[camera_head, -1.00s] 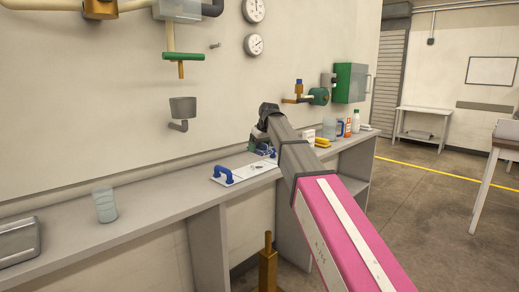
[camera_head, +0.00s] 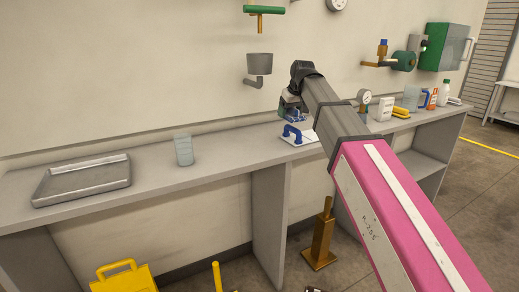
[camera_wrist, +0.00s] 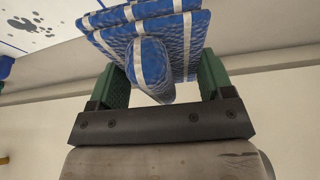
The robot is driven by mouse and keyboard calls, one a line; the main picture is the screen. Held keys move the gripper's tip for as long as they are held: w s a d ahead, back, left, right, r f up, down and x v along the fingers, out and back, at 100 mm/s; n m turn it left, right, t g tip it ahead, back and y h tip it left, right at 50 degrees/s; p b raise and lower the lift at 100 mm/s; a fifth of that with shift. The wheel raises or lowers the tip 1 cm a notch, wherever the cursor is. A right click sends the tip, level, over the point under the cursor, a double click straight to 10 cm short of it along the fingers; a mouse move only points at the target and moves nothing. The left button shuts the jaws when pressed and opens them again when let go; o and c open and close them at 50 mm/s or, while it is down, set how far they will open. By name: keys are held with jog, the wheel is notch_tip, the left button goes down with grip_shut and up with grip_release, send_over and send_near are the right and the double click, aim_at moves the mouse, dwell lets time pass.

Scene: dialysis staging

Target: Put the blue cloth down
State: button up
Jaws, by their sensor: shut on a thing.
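The blue cloth (camera_wrist: 150,45) is folded, with thin white lines, and hangs between the green fingers of my gripper (camera_wrist: 163,72) in the wrist view. A rounded fold of it bulges toward the wrist. In the head view my gripper (camera_head: 291,107) is above the back of the bench, and only a little blue of the cloth shows there, partly hidden by my arm. It is held clear of the wall. I cannot tell whether its underside touches anything.
A white board (camera_head: 297,140) with a blue handle (camera_head: 291,132) lies on the bench (camera_head: 225,160) below my gripper; dark specks show on the board (camera_wrist: 38,22). Left are a clear beaker (camera_head: 184,150) and a metal tray (camera_head: 82,182). Bare bench lies between beaker and board.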

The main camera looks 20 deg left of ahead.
jog(key=s+a+r, duration=0.1)
jog(key=s+a, duration=0.5)
jog(key=s, duration=0.5)
jog(key=s+a, duration=0.7)
jog(key=s, duration=0.4)
send_over(256, 147)
jog(key=shift+n, duration=0.3)
jog(key=f, duration=0.6)
jog(key=shift+s+d+f, duration=0.35)
jog(key=shift+d+f, duration=0.05)
jog(key=shift+w+f, duration=0.1)
jog(key=shift+f, duration=1.95)
jog(key=shift+f, duration=0.15)
jog(key=o, duration=0.9)
jog(key=shift+d, duration=0.1)
jog(key=shift+f, duration=0.1)
